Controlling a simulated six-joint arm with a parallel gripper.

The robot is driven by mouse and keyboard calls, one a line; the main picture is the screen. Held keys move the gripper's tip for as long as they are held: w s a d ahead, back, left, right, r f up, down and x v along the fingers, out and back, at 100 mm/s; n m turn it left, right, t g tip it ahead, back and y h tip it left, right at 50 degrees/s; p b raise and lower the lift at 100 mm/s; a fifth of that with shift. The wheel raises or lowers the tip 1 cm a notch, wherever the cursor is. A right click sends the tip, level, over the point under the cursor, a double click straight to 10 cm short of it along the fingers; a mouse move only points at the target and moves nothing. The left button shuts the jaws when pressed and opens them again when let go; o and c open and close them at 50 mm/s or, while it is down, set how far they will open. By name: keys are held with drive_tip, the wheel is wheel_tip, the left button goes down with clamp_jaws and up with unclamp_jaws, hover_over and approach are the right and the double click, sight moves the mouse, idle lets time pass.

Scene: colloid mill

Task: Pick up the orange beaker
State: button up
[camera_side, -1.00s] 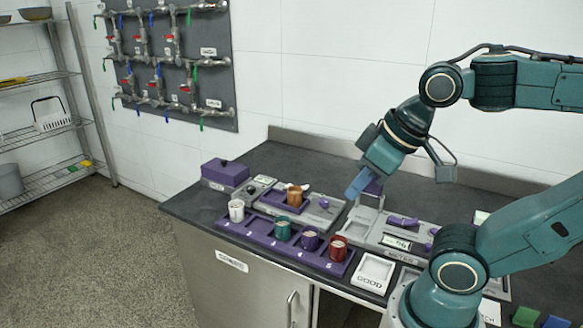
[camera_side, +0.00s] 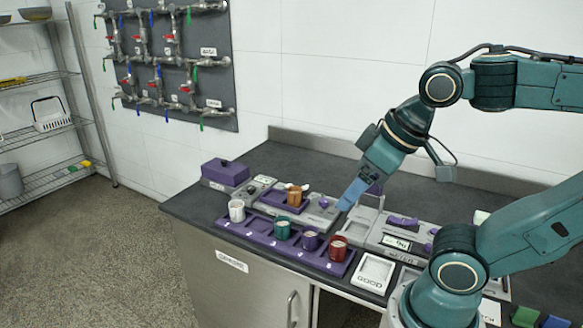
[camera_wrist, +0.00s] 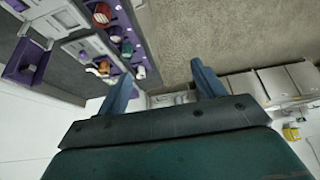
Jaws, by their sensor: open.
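The orange beaker (camera_side: 294,196) stands upright in a purple recess on a grey device at the back of the bench, behind the row of other beakers. It also shows small in the wrist view (camera_wrist: 104,66), left of the fingers. My gripper (camera_side: 346,202) is in the air to the right of the orange beaker, its blue fingers pointing down and left. The wrist view shows the two fingers (camera_wrist: 166,82) spread apart with nothing between them.
A purple rack (camera_side: 262,237) at the front edge holds a white (camera_side: 236,211), a green (camera_side: 282,229), a purple (camera_side: 310,240) and a red beaker (camera_side: 338,249). A purple box (camera_side: 224,173) stands at the left. A tray marked GOOD (camera_side: 373,272) is at the right.

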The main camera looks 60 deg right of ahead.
drive_tip(key=w+d+r+m+g, duration=0.1)
drive_tip(key=w+d+r+m, duration=0.25)
drive_tip(key=w, duration=0.55)
drive_tip(key=m+g, duration=0.5)
drive_tip(key=m, duration=0.5)
hover_over(295, 197)
drive_tip(key=w+d, duration=0.1)
drive_tip(key=d, duration=0.1)
wheel_tip(295, 197, down, 15)
drive_tip(key=shift+w+f, duration=0.25)
drive_tip(key=shift+f, duration=0.15)
wheel_tip(295, 197, down, 9)
drive_tip(key=shift+r, duration=0.2)
drive_tip(key=shift+f, duration=0.1)
